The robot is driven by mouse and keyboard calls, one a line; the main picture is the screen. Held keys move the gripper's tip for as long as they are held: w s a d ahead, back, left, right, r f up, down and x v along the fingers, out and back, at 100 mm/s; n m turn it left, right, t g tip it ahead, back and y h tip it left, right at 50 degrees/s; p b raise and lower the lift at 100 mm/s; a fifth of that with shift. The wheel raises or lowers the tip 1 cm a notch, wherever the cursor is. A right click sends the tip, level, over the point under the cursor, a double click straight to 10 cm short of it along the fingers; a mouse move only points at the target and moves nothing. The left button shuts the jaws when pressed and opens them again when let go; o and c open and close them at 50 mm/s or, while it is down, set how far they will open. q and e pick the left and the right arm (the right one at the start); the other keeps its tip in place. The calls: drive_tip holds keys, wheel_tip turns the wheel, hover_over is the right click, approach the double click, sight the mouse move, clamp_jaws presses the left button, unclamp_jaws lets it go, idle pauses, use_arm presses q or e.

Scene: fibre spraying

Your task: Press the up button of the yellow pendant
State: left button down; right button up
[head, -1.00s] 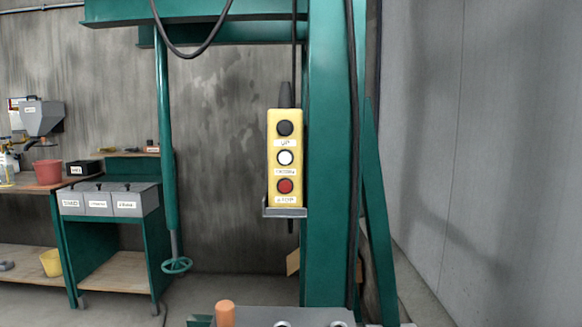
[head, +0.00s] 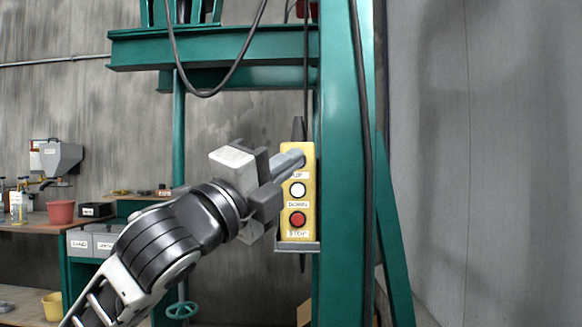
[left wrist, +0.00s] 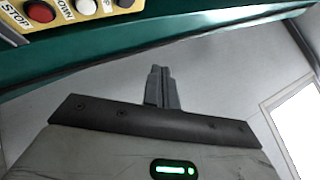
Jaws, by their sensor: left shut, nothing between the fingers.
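The yellow pendant (head: 311,208) hangs upright against the green post in the head view, in a grey holder. Its UP label, white DOWN button (head: 298,190) and red STOP button (head: 298,219) show. My left gripper (head: 298,158) is shut and empty, its fingertips in front of the pendant's top, hiding the up button there. In the left wrist view, the pendant (left wrist: 57,20) crosses the top left corner, with the black up button (left wrist: 125,3) cut by the edge. The fingers (left wrist: 160,72) appear below it. I cannot tell whether they touch. My right gripper is out of view.
The green post (head: 343,200) stands right behind the pendant, with a black cable along it. A green beam (head: 215,48) and hanging cable (head: 210,92) are above. A workbench with a red bucket (head: 61,212) is at the left.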

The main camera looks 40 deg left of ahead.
use_arm(q)
drive_tip(key=shift+w, duration=0.15)
drive_tip(key=w+a+p, duration=0.1)
drive_tip(key=w+a, duration=0.3)
drive_tip(key=w, duration=0.3)
drive_tip(key=shift+w+a, duration=0.15)
drive_tip(key=shift+a, duration=0.15)
idle(1.3)
drive_tip(key=shift+w, duration=0.1)
idle(0.7)
drive_tip(key=shift+w+a+p, duration=0.2)
drive_tip(key=shift+w+p, duration=0.05)
drive_tip(key=shift+p, duration=0.1)
